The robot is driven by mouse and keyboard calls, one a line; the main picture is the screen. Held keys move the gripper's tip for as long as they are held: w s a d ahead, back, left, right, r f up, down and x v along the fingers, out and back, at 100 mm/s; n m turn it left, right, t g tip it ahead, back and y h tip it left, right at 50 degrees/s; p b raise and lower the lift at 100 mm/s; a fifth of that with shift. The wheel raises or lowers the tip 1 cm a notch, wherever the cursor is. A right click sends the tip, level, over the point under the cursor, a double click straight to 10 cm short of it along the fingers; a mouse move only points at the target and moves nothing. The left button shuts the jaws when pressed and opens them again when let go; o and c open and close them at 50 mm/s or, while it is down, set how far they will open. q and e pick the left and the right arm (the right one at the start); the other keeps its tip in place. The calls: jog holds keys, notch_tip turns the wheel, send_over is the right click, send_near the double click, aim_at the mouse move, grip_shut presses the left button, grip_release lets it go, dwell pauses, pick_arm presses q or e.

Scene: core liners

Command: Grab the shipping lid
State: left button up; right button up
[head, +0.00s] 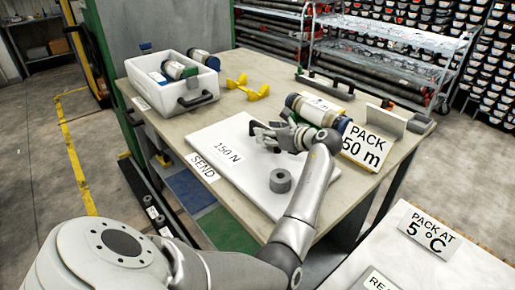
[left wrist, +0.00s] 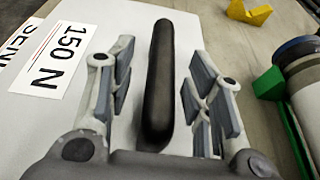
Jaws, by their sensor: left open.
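The shipping lid (head: 235,178) is a flat white panel lying on the table, with a "150 N" label. It also fills much of the left wrist view (left wrist: 120,22). Its black bar handle (left wrist: 158,80) stands up from the panel. My left gripper (head: 262,135) is over the lid, mostly hiding the handle in the head view. In the left wrist view my left gripper (left wrist: 157,75) is open, one finger on each side of the handle, with gaps showing on both sides. My right gripper is not in view.
A grey roll (head: 281,181) is on the lid beside my arm. A white crate (head: 181,107) with cylinders stands at the back left. Yellow cradles (head: 247,87) lie behind the lid. A capped cylinder (head: 318,111) and a "PACK 50 m" sign (head: 364,148) are to the right.

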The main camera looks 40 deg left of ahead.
pick_arm(q)
grip_shut()
dwell(0.3)
jog(key=shift+r, duration=0.25)
